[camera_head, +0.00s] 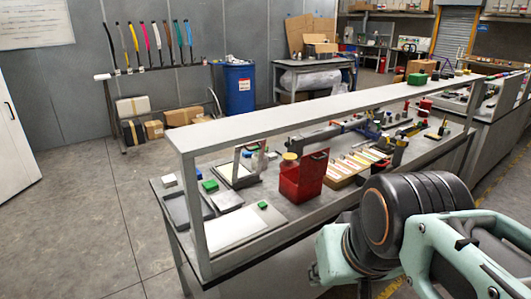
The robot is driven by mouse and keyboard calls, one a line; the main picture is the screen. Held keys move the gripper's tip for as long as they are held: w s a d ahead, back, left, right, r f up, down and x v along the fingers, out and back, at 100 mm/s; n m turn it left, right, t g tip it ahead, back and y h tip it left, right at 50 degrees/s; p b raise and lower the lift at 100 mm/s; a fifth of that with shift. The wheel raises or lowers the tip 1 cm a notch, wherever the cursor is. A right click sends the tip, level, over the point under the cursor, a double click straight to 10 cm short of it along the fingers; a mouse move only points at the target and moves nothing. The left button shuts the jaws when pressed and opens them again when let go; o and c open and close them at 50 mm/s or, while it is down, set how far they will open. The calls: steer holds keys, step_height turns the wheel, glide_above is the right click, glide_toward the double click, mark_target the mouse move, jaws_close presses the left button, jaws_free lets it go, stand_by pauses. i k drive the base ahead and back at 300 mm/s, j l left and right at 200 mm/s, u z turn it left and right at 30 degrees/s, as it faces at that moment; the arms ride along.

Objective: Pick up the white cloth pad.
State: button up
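A small white pad-like block (169,180) lies at the far left corner of the workbench. It may be the white cloth pad, but it is too small in view to tell whether it is cloth. A flat white sheet or panel (230,229) lies near the bench's left front, with a small green block (262,205) at its edge. My arm fills the lower right, to the right of these things and in front of the bench. My gripper cannot be made out, and no fingers show.
A raised shelf (320,110) on posts runs above the workbench. A red open box (303,177) and a wooden tray of cards (350,170) stand mid-bench. Another green block (210,185) sits at the left. The floor left of the bench (90,215) is clear.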

mark_target(273, 156)
steer(key=u, duration=0.6)
steer(key=i+j+u, duration=0.15)
steer(key=j, duration=0.2)
steer(key=i+j+u, duration=0.1)
steer(key=j, duration=0.3)
steer(key=i+j+u, duration=0.15)
steer(key=j, duration=0.15)
steer(key=i+j+u, duration=0.15)
steer(key=j, duration=0.2)
steer(key=i+j+u, duration=0.3)
steer(key=i+j, duration=0.25)
steer(key=i, duration=0.15)
steer(key=i+z, duration=0.2)
steer(key=i, duration=0.35)
steer(key=i+j+z, duration=0.15)
steer(key=i, duration=0.4)
steer(key=i+z, duration=0.1)
steer(key=i, duration=1.05)
steer(key=i+z, duration=0.2)
steer(key=i, duration=0.35)
steer(key=i+j+z, duration=0.15)
steer(key=i, duration=0.4)
